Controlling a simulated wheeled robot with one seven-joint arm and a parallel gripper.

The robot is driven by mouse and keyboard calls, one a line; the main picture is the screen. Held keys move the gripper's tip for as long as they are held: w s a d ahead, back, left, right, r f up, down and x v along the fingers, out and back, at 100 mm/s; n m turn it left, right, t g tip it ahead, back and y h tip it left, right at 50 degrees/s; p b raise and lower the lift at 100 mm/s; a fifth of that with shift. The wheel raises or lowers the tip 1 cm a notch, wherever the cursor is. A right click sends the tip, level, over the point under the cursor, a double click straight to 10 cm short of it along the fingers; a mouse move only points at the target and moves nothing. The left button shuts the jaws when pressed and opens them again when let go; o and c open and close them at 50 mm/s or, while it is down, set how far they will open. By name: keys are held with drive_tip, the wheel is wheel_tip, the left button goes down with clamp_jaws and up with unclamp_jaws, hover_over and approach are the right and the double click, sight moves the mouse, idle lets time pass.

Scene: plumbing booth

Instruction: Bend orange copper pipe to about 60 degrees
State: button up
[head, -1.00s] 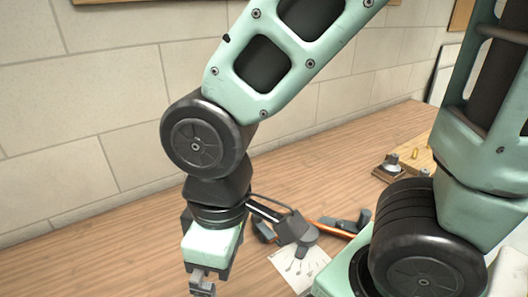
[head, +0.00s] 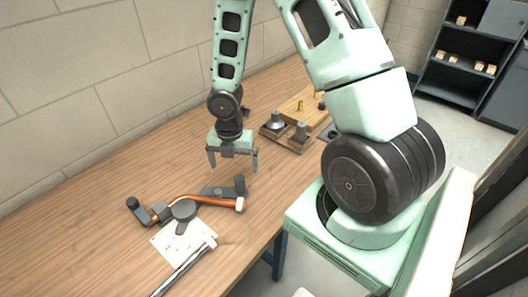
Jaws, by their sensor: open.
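The orange copper pipe (head: 215,200) lies on the wooden table in the head view, with a visible bend near the dark round former of a pipe bender (head: 184,209). The former and the bender's dark end pieces hide parts of the pipe, so I cannot tell its exact angle. A pale collar or cap shows at the pipe's right end. My gripper (head: 232,161) points down, open and empty. It appears beyond the pipe and bender in the picture, apart from both. A silver rod with a white end (head: 190,262) lies in front, over the paper's edge.
A white sheet with drawings (head: 172,247) lies partly under the bender. A wooden block with dark metal fittings (head: 287,133) and a board (head: 304,107) stand behind my gripper. The wall borders the table at left. Bare table (head: 70,240) shows at left. A dark shelf (head: 455,65) stands beyond.

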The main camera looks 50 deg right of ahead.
sight(243, 188)
drive_tip(key=shift+s+d+f, duration=0.2)
drive_tip(key=shift+d+f, duration=0.2)
drive_tip(key=shift+d, duration=0.25)
wheel_tip(243, 188, down, 8)
drive_tip(key=b, duration=0.8)
drive_tip(key=shift+r, duration=0.1)
drive_tip(key=c, duration=1.4)
drive_tip(key=shift+s+a, duration=0.1)
drive_tip(key=shift+s+a+m+b, duration=0.35)
drive_tip(key=shift+s+b, duration=0.15)
drive_tip(key=shift+s, duration=0.1)
drive_tip(key=shift+s+a+m+b, duration=0.25)
drive_tip(key=shift+s+m+b, duration=0.1)
drive_tip(key=shift+s+b, duration=0.15)
drive_tip(key=shift+s, duration=0.15)
